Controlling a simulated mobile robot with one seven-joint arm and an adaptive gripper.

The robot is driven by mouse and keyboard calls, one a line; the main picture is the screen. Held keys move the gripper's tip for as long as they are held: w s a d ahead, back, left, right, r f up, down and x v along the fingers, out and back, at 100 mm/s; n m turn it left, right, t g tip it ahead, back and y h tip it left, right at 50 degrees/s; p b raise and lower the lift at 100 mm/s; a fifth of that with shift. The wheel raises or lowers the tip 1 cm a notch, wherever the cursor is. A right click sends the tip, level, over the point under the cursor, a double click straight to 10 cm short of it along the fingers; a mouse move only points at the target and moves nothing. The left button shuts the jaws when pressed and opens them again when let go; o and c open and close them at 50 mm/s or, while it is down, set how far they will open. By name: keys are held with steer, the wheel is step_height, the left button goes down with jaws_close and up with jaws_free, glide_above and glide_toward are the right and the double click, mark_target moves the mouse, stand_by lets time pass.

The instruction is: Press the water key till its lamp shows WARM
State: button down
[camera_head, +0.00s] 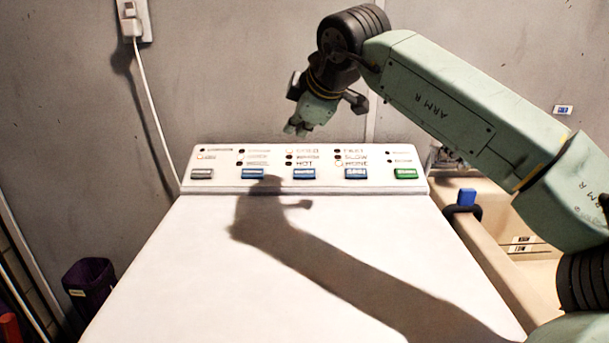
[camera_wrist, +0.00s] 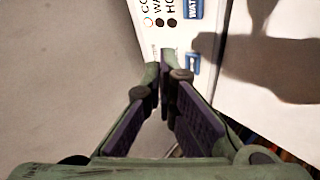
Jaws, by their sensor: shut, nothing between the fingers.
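The water key (camera_head: 304,173) is the blue middle key on the white panel. It also shows in the wrist view (camera_wrist: 193,8), cut by the top edge. Its lamp column stands behind it, marked COLD, WARM and HOT. The COLD lamp (camera_head: 289,152) looks lit with an orange glow, also in the wrist view (camera_wrist: 148,22); the WARM lamp (camera_head: 289,157) and HOT lamp look dark. My gripper (camera_head: 298,131) is shut and empty, above the panel's back edge and apart from the key. In the wrist view its fingertips (camera_wrist: 165,56) meet near the panel edge.
Other keys flank it: a grey one (camera_head: 202,174), a blue one (camera_head: 252,173), another blue one (camera_head: 356,173) and a green one (camera_head: 405,173). The white lid (camera_head: 200,270) is clear, with my arm's shadow on it. The wall (camera_head: 240,60) stands behind.

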steer(key=shift+f, duration=0.15)
steer(key=b, duration=0.4)
glide_toward(296, 169)
steer(key=w+a+f, duration=0.1)
steer(key=w, duration=0.1)
steer(key=w+a+f, duration=0.1)
steer(key=shift+w+a+f, duration=0.1)
steer(key=shift+w+a, duration=0.1)
steer(key=shift+w, duration=0.15)
steer(key=shift+w+f, duration=0.25)
steer(key=shift+f, duration=0.05)
steer(key=shift+f, duration=0.15)
stand_by(0.7)
steer(key=shift+w+f+b, duration=0.15)
steer(key=shift+f+b, duration=0.1)
steer(key=shift+b, duration=0.4)
steer(key=shift+w+f+b, duration=0.2)
steer(key=shift+f+b, duration=0.45)
stand_by(0.9)
steer(key=shift+d+r, duration=0.1)
steer(key=shift+s+r, duration=0.3)
steer(key=shift+r, duration=0.5)
